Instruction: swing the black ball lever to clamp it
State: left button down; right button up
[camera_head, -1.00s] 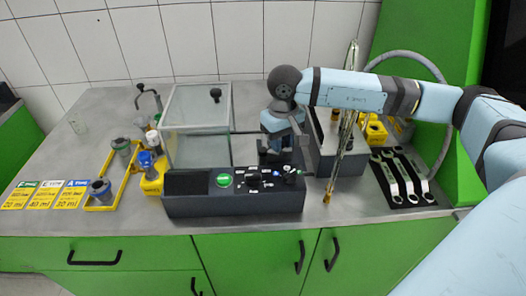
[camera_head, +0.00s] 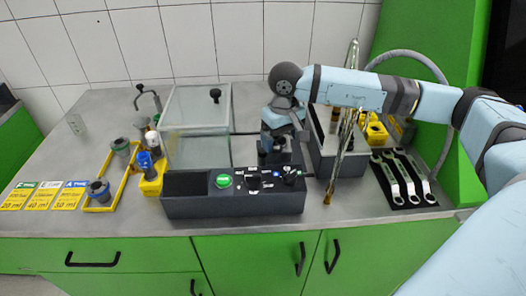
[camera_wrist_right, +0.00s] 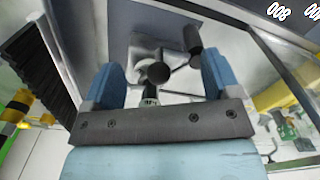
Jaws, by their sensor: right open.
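The black ball lever shows in the right wrist view as a round black ball (camera_wrist_right: 159,72) on a pale metal fitting. In the head view its area lies behind the control box, largely hidden by my right gripper (camera_head: 278,136). In the right wrist view my right gripper (camera_wrist_right: 158,78) is open, with one blue finger on each side of the ball. Gaps show between ball and fingers; I cannot tell their depth relation exactly. My left gripper is not in view.
The control box (camera_head: 183,207) stands in front of the right gripper. A clear-walled chamber (camera_head: 198,150) is to its left. A shiny, see-through strip (camera_head: 342,150) rises to its right, near wrenches (camera_head: 412,178) on a black mat. A yellow tray (camera_head: 127,185) is at left.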

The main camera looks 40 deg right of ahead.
aim_at(282, 138)
jog(key=shift+r+p, duration=0.65)
jog(key=shift+r, duration=0.95)
jog(key=shift+r+p, duration=0.5)
jog(key=shift+r, duration=0.9)
